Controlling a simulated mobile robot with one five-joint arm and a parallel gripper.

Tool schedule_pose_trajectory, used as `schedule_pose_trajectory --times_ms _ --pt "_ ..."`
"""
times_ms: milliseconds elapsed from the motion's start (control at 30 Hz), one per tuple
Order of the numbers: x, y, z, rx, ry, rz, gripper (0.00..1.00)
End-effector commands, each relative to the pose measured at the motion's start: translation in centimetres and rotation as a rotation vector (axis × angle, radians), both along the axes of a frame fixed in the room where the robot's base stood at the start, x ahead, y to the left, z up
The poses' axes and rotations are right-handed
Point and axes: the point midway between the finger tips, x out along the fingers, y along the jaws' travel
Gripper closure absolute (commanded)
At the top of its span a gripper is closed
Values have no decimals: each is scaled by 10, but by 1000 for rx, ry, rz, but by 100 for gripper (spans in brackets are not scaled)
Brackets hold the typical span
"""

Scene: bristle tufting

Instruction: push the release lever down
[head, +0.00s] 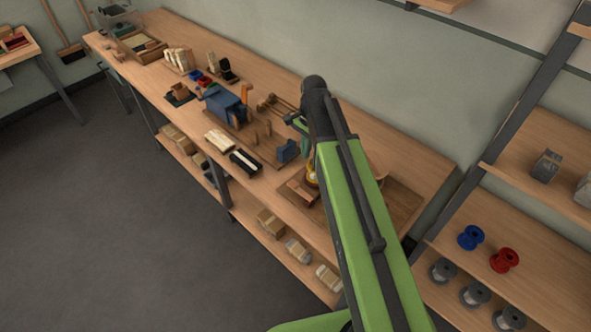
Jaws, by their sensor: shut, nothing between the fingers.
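A blue machine (222,104) sits on the long wooden workbench. An upright orange lever (245,92) rises at its right side and looks like the release lever. Its handle stands nearly vertical. My green and black arm reaches up over the bench from the bottom right. My gripper (291,117) shows only in small part at the left of the arm's dark joint. It is to the right of the orange lever and apart from it. It is shut and empty. The arm hides what lies directly behind it.
Wooden pegs (261,133), a small blue block (287,151) and a black-and-white brush-like piece (245,162) are near the machine. Wooden rods (275,103) lie behind. A shelf (525,230) with several spools stands right. The floor (110,230) at left is clear.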

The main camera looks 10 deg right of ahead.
Motion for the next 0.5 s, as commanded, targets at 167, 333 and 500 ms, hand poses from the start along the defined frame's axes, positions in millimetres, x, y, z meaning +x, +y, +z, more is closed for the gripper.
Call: schedule_pose_trajectory --times_ms 167,333,500 --pt "3 -3 53 0 0 1 100" --pt "4 -5 73 0 0 1 100" --pt "4 -5 72 0 0 2 100"
